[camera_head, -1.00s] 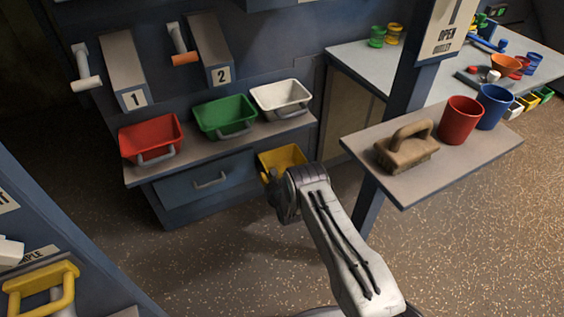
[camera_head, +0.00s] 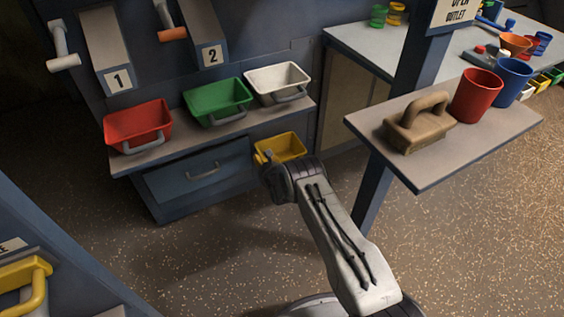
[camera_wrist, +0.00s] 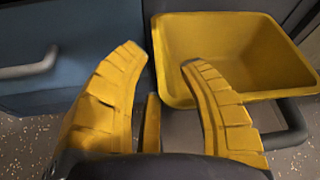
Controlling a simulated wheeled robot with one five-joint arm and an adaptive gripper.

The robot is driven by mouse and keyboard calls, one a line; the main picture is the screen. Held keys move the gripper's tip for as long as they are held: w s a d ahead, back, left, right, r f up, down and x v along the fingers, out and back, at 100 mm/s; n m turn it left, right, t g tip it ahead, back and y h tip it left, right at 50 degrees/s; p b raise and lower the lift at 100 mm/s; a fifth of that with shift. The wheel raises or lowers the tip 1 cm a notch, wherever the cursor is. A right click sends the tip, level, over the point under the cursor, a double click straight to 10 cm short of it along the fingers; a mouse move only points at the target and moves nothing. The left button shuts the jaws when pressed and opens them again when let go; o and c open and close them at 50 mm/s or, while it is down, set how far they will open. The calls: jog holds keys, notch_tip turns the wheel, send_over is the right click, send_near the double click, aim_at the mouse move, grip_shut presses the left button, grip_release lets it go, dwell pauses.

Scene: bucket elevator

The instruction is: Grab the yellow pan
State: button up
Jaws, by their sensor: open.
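The yellow pan (camera_head: 284,147) sits at the right end of the blue drawer unit, below the shelf. My arm's end partly covers it in the head view. In the wrist view the yellow pan (camera_wrist: 235,45) fills the upper right, empty, with its grey handle (camera_wrist: 292,125) at the lower right. My gripper (camera_wrist: 163,60) is open, its two yellow fingers apart with nothing held between them. The right fingertip overlaps the pan's near left corner and hides part of the handle. I cannot tell whether it touches. The left finger is left of the pan.
Red (camera_head: 138,124), green (camera_head: 217,100) and white (camera_head: 278,82) pans stand on the shelf above. The blue drawer (camera_head: 200,175) is left of the yellow pan. A post-mounted shelf (camera_head: 450,155) with a brush and cups stands at right. Speckled floor in front is clear.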

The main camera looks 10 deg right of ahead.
jog(key=shift+b+x, duration=0.45)
jog(key=shift+x, duration=0.8)
grip_shut()
